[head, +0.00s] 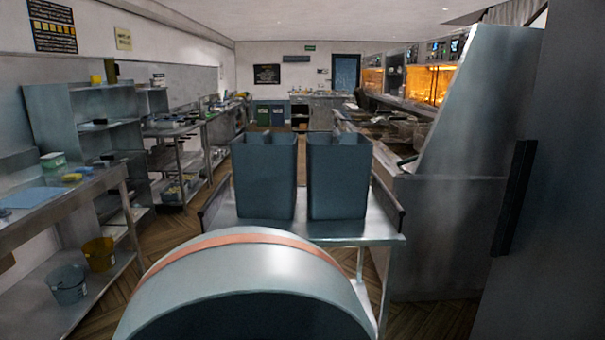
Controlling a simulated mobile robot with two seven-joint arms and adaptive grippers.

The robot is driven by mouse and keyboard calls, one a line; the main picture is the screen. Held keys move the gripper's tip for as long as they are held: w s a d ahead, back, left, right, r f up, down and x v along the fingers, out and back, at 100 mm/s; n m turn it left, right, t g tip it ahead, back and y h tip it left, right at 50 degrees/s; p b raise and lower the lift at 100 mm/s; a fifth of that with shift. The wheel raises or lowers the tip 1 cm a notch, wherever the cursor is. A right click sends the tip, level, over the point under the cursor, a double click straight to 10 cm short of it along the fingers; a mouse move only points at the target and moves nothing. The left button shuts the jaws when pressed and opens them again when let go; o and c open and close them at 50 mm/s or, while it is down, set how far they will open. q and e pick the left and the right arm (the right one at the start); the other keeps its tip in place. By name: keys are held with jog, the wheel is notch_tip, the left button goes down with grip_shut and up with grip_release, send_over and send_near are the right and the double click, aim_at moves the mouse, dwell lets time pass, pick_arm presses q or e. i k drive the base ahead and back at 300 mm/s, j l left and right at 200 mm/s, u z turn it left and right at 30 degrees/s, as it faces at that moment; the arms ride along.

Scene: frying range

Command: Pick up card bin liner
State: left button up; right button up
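I cannot pick out a card bin liner for certain. Two tall, blue-grey, open-topped containers stand upright side by side on a steel trolley (345,229) ahead of me: a left one (265,180) and a right one (338,180). I cannot tell whether either is the liner or a bin, and their insides are mostly hidden. Far off at the back wall are two small dark bins, a bluish left one (262,115) and a right one (278,117), too small to read. Neither of my grippers is in view.
Steel shelving and benches line the left, with a yellow bucket (99,253) and a grey bucket (68,284) on a low shelf (95,300). A steel frying range (440,225) lines the right. Wooden floor (160,240) shows between the left shelves and the trolley.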

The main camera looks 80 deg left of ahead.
aim_at(339, 164)
jog(key=u, duration=2.35)
jog(key=i+j+u, duration=0.1)
jog(key=i+u, duration=0.15)
jog(key=i, duration=0.35)
